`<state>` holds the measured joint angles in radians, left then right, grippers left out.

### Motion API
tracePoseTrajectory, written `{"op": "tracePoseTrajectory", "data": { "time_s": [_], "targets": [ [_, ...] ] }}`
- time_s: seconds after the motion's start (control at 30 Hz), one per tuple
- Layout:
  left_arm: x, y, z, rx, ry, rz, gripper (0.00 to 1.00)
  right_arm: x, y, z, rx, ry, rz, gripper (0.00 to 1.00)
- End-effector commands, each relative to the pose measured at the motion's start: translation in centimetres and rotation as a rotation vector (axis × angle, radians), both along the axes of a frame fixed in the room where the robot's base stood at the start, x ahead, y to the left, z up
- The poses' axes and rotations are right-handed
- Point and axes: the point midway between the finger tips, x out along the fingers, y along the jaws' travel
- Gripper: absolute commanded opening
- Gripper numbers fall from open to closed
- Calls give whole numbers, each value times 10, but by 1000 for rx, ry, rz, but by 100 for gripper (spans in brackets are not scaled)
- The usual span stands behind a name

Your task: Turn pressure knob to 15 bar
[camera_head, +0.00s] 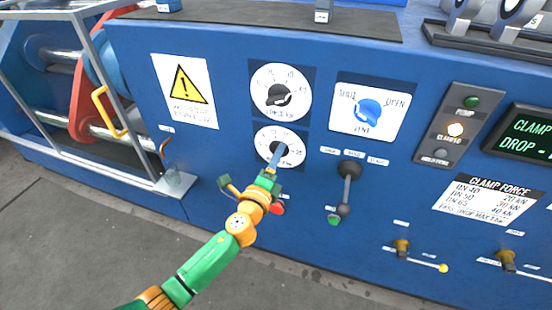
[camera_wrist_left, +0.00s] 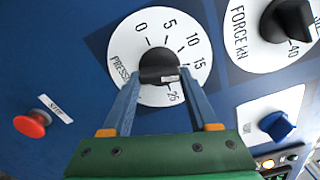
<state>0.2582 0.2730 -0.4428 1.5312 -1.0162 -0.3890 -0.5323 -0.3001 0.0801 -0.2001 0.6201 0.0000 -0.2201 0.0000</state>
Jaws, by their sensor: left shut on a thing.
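The pressure knob (camera_wrist_left: 158,66) is black and sits in the middle of a white round dial (camera_wrist_left: 125,50) marked 0, 5, 10, 15 and 25. In the head view the dial (camera_head: 263,136) is the lower of two on the blue panel. My left gripper (camera_wrist_left: 158,82) has its blue fingers on either side of the knob and is shut on it. In the head view my left gripper (camera_head: 277,158) reaches up to the dial and partly hides it. A pale mark shows on the knob's lower right; which number it points at is unclear. My right gripper is not in view.
The force dial (camera_head: 280,92) is just above, with the blue vent knob (camera_head: 369,112) to its right. A red button (camera_wrist_left: 32,124) lies near my left gripper. A lever (camera_head: 347,185) stands out on the right. A metal frame (camera_head: 125,165) is at the left.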

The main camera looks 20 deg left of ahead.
Motion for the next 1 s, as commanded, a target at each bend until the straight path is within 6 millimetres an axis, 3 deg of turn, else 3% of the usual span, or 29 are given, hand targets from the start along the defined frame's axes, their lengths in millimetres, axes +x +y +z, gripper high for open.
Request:
{"op": "tracePoseTrajectory", "data": {
  "time_s": [0.03,0.13,0.43,0.73,1.0],
  "targets": [
    [0,0,-1,-1,3,-1,65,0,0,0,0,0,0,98],
    [0,0,-1,-1,2,0,90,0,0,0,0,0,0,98],
    [-3,0,-1,-1,1,-1,90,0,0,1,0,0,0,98],
    [-60,2,-2,-2,4,-1,90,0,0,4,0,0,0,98],
    [-71,2,-1,0,1,-1,90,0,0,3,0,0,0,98]
  ]
}}
